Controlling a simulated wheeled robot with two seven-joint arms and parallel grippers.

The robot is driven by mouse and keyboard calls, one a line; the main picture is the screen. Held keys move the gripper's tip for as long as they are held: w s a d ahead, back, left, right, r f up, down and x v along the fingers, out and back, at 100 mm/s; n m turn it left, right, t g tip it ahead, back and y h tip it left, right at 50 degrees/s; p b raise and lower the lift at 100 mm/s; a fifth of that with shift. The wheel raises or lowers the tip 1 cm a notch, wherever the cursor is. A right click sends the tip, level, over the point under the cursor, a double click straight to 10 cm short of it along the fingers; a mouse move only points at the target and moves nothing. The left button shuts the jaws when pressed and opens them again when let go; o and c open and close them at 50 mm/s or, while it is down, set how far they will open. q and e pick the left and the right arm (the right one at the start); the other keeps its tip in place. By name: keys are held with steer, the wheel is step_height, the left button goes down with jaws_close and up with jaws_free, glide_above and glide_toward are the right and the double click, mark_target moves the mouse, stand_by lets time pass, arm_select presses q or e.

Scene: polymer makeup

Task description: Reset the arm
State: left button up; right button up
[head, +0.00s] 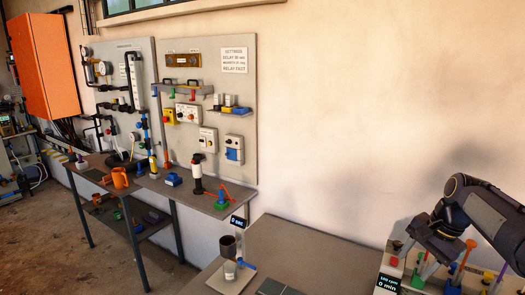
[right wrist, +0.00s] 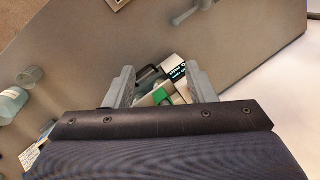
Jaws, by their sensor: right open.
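My right arm (head: 470,210) comes in from the right in the head view, dark and bent downward over a bench-top device with a small display (head: 388,282). Its fingertips are hard to make out there. In the right wrist view my right gripper (right wrist: 162,88) is open, with its two grey fingers apart. Between and beyond the fingers I see part of a device with a dark display (right wrist: 178,72), a black handle and a green part (right wrist: 162,96). I cannot see anything held. My left gripper is not in view.
Several coloured tools stand around my right arm, including an orange-topped one (head: 466,250). A side bench (head: 205,203) and wall panels are at left. The table's middle is mostly clear.

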steer(key=s+a+n+t+y+b, duration=0.1)
steer(key=s+a+n, duration=0.2)
steer(key=s+a, duration=0.35)
steer(key=s+a+n+t+y, duration=0.1)
steer(key=s+a+n, duration=0.2)
steer(key=s, duration=0.7)
steer(key=s+a+f+n+t+b, duration=0.1)
steer(key=s+a+f+n, duration=0.3)
steer(key=s, duration=0.6)
step_height(320, 180, down, 3)
steer(key=shift+s+a+f+t, duration=0.2)
steer(key=shift+s+a+t, duration=0.15)
steer(key=shift+a, duration=0.75)
steer(key=shift+w, duration=0.1)
